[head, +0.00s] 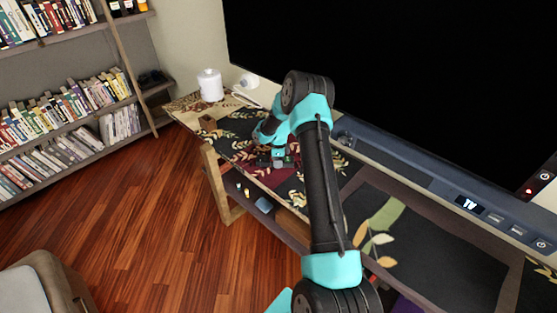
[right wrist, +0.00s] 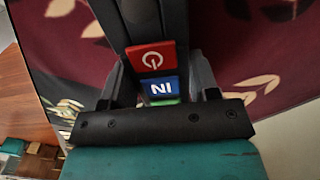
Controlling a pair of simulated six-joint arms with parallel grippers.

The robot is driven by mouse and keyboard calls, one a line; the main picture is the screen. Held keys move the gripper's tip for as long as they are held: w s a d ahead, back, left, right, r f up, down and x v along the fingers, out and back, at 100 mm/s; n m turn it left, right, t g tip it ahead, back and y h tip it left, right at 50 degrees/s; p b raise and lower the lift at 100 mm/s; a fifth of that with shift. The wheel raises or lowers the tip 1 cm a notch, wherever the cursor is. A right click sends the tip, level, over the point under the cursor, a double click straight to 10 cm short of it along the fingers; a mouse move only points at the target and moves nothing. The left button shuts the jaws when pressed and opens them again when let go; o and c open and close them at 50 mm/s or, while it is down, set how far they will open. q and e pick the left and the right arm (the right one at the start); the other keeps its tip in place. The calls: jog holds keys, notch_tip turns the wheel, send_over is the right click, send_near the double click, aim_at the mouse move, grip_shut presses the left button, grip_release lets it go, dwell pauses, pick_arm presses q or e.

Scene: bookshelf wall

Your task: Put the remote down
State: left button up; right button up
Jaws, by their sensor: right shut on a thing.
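The remote shows in the right wrist view as a dark body with a red power button (right wrist: 152,58), a blue "IN" button and a green edge below it. My right gripper (head: 272,160) is shut on the remote, with one finger on each side of it. In the head view the gripper is low over the leaf-patterned console top (head: 238,142), and the remote is too small and covered to make out clearly. I cannot tell whether the remote touches the surface. My left gripper is not in view.
A large dark TV screen (head: 400,85) rises behind. A lower shelf holds small items. Bookshelves (head: 70,110) stand at left, with clear wood floor (head: 130,220) between.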

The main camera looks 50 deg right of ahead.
jog(key=shift+f, duration=0.15)
jog(key=o, duration=1)
notch_tip(320, 180, up, 12)
jog(key=shift+r, duration=0.15)
dwell(0.4)
